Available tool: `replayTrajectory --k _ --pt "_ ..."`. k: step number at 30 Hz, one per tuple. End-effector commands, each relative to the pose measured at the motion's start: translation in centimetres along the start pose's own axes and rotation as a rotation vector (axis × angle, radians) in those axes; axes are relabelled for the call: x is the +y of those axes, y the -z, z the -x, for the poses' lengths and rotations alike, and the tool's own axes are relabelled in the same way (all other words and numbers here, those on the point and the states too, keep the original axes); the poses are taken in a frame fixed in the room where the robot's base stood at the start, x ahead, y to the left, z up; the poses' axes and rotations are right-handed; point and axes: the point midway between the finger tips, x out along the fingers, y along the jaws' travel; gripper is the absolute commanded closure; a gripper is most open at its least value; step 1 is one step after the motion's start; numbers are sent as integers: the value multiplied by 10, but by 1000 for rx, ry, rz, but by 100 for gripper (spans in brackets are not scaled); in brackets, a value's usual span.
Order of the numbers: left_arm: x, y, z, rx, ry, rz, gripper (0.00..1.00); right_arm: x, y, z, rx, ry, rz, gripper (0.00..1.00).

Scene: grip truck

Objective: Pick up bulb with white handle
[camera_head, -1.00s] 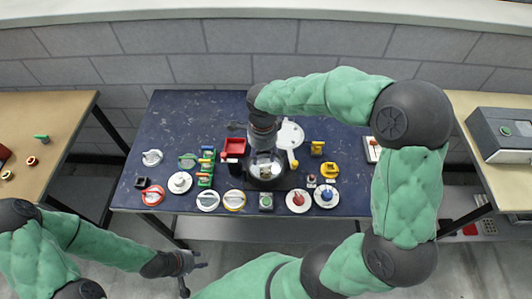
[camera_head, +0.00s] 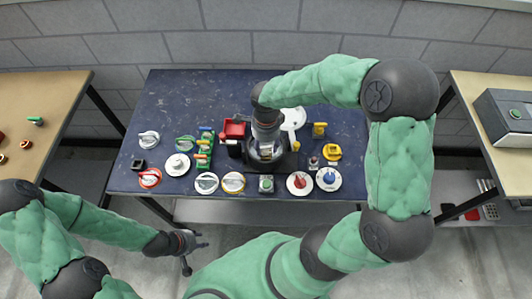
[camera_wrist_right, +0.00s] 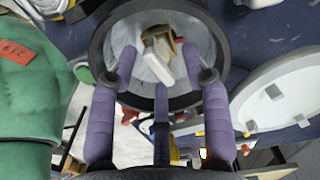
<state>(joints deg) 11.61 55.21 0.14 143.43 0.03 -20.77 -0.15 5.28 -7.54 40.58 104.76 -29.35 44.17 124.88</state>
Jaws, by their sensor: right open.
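The bulb with white handle (camera_wrist_right: 158,57) lies inside a dark round pot (camera_wrist_right: 98,50), seen in the right wrist view. Its pale handle points toward the lower middle and a yellow-brown part shows beside it. In the head view the pot (camera_head: 284,161) stands at the table's front middle, and my gripper hides the bulb. My right gripper (camera_wrist_right: 163,82) is open, pointing down over the pot, its purple fingers spread around the bulb without visibly closing on it. My left gripper (camera_head: 196,250) is open and empty, in front of the table and away from it.
A red bin (camera_head: 234,129) stands just left of the pot. A white round-ended item (camera_head: 293,117) lies behind it. Several dials and knobs line the dark blue table (camera_head: 195,95) front, including a red-knobbed one (camera_head: 300,183) and a blue-knobbed one (camera_head: 328,179). The table's back left is clear.

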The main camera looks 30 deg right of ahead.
Motion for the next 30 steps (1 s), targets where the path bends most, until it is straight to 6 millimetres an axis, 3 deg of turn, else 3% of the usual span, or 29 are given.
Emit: replayTrajectory --k 3,11,16,17,30 --pt "-2 0 -7 0 0 0 61 0 0 -18 0 -2 0 52" --pt "-2 0 -6 0 0 0 61 0 0 -19 0 0 0 52" --pt "-2 0 -6 0 0 0 61 0 0 -19 0 0 0 97" --pt "-2 0 -6 0 0 0 61 0 0 -19 0 0 0 100" --pt "-2 0 -6 0 0 0 61 0 0 -18 0 0 1 100"
